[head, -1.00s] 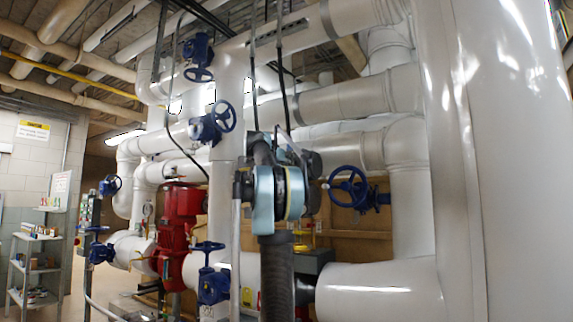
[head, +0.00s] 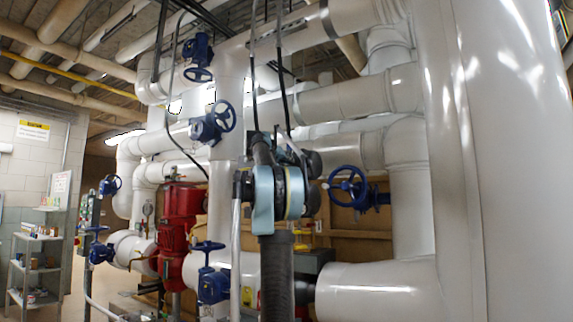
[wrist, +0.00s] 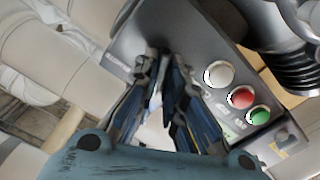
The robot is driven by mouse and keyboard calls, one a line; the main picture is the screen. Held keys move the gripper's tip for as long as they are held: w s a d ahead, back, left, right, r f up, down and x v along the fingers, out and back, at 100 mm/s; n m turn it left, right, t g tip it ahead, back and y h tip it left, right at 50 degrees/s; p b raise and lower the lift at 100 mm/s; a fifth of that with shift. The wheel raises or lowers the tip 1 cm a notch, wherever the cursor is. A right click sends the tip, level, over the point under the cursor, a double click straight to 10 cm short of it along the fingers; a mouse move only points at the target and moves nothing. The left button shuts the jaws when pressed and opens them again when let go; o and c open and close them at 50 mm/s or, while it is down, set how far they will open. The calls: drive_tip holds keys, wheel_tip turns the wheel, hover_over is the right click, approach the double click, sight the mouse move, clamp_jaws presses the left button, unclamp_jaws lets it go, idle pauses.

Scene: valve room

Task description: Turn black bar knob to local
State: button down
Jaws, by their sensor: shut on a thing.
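In the wrist view a dark grey control box (wrist: 190,30) shows tilted, with a white button (wrist: 218,74), a red button (wrist: 241,97) and a green button (wrist: 258,115) in a row. My gripper (wrist: 163,60) reaches the box to the left of the white button. Its blue and black fingers are closed in at their tips on something dark, which I take to be the black bar knob. The fingers hide nearly all of the knob, so I cannot tell which way it points. Small labels on the box are too blurred to read. In the head view my arm hides my fingertips.
A blue handwheel valve (head: 347,187) stands right of my arm. A large white pipe (head: 375,291) runs low at the right. A red pump (head: 180,235) and more blue valves (head: 212,285) are at the left. Open floor shows by the shelf (head: 36,265).

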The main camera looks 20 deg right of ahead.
drive_tip(key=n, duration=0.6)
drive_tip(key=shift+w+a, duration=0.2)
drive_tip(key=shift+f, duration=0.1)
idle(0.4)
drive_tip(key=c, duration=1.7)
unclamp_jaws()
drive_tip(key=shift+w, duration=0.1)
drive_tip(key=v, duration=1.2)
drive_tip(key=shift+f, duration=0.1)
